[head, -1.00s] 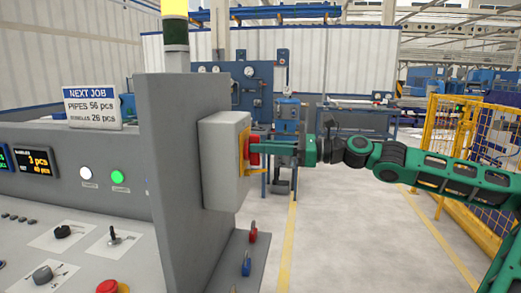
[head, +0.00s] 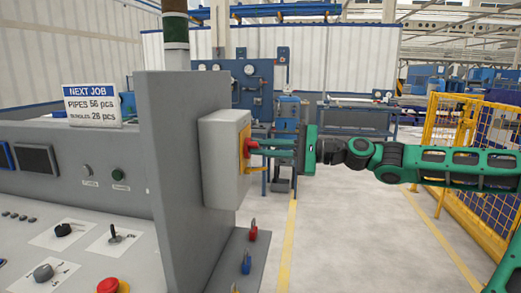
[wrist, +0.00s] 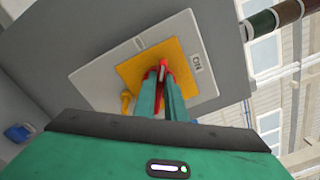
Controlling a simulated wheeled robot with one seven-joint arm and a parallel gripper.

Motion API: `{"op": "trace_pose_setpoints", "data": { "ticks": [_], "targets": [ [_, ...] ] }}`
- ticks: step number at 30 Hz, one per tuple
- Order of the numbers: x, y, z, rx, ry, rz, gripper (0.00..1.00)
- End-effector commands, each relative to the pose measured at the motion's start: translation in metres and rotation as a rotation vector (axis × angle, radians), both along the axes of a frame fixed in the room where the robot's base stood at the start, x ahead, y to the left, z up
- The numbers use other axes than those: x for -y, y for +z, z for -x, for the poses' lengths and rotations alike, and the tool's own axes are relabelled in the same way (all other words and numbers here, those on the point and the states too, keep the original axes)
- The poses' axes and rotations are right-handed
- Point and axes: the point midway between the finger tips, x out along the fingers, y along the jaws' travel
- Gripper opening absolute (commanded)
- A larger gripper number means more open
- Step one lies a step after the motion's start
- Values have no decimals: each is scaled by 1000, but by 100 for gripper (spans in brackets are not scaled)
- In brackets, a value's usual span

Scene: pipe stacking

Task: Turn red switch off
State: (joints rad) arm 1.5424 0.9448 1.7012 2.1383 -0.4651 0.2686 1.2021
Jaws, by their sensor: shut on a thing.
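The red switch (head: 251,144) is a rotary handle on a yellow plate (head: 243,165), fixed to the side of a grey box (head: 219,165) on the console's upright panel. My gripper (head: 262,146) reaches in from the right with its green fingers level. In the wrist view, my gripper (wrist: 162,80) is shut on the red switch handle (wrist: 163,66), with one finger on either side. The fingers hide part of the handle.
The console's screen (head: 37,160) and its green lamp (head: 118,174) are dark. Red and blue padlocks (head: 246,262) stand on the ledge below the box. A yellow fence (head: 470,150) stands at the right. The floor between is clear.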

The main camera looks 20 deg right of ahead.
Motion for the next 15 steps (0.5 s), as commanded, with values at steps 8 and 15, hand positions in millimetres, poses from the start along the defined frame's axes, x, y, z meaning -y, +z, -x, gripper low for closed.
{"op": "trace_pose_setpoints", "data": {
  "ticks": [8, 15],
  "targets": [
    [0, -5, 0, 220, -4, 131, 0],
    [0, -7, 1, 377, -3, 222, 0]
  ]
}}
